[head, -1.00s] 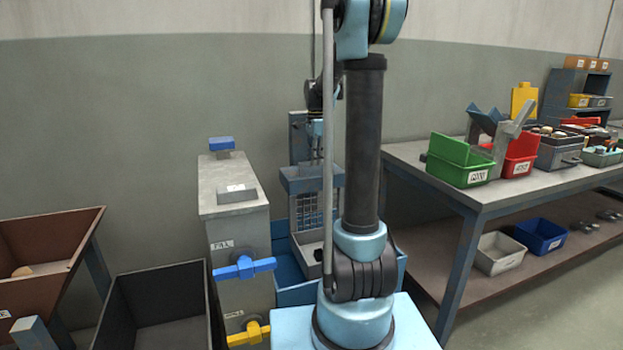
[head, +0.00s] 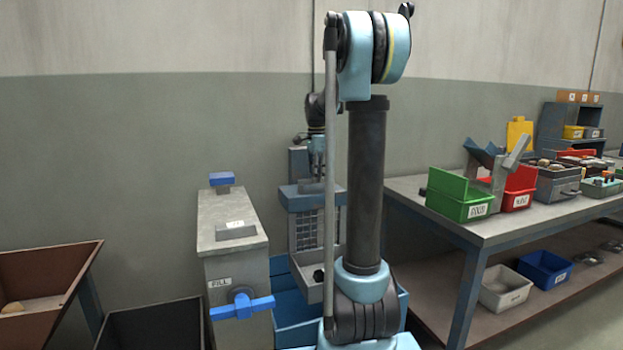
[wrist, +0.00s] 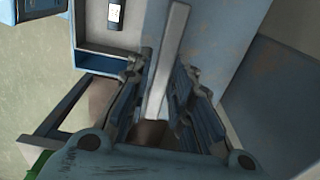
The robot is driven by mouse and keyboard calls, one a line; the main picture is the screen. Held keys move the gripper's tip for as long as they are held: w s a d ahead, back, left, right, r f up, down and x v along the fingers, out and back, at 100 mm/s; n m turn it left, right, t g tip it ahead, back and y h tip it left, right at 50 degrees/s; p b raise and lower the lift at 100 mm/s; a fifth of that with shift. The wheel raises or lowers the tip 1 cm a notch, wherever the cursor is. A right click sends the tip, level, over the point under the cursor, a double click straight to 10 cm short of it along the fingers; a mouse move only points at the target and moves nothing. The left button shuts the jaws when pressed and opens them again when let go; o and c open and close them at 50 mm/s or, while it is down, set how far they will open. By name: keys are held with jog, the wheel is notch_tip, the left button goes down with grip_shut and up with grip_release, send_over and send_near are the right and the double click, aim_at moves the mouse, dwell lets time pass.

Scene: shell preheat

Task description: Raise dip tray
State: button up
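The dip tray is a pale grey tray (head: 308,290) under a blue-grey crosspiece (head: 305,203), with a grid panel between them. It stands over a blue tank (head: 287,302); my arm hides part of both. My gripper (head: 317,172) points down just above the crosspiece, at a grey grip piece on its top. In the wrist view a pale bar (wrist: 168,55) lies between the fingertips of my gripper (wrist: 164,75), which are close on both sides of it. The contact itself is hard to see.
A grey tank with a FILL label (head: 221,282) and blue valve handle (head: 243,307) stands close left. A brown bin (head: 60,265) and dark bin (head: 155,325) are further left. A bench with a green bin (head: 455,195) is right. Plain wall is behind.

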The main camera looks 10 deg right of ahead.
jog(key=shift+o, duration=0.8)
jog(key=shift+r, duration=0.1)
notch_tip(320, 180, up, 12)
dwell(0.7)
jog(key=s+f+n+t, duration=0.1)
jog(key=s+f+n, duration=0.7)
jog(key=s+f, duration=0.7)
jog(key=s+f+n+t, duration=0.1)
jog(key=s+f+n, duration=0.7)
jog(key=s+f, duration=0.7)
jog(key=s, duration=0.7)
jog(key=shift+s+a+f, duration=0.2)
jog(key=shift+a+f, duration=0.1)
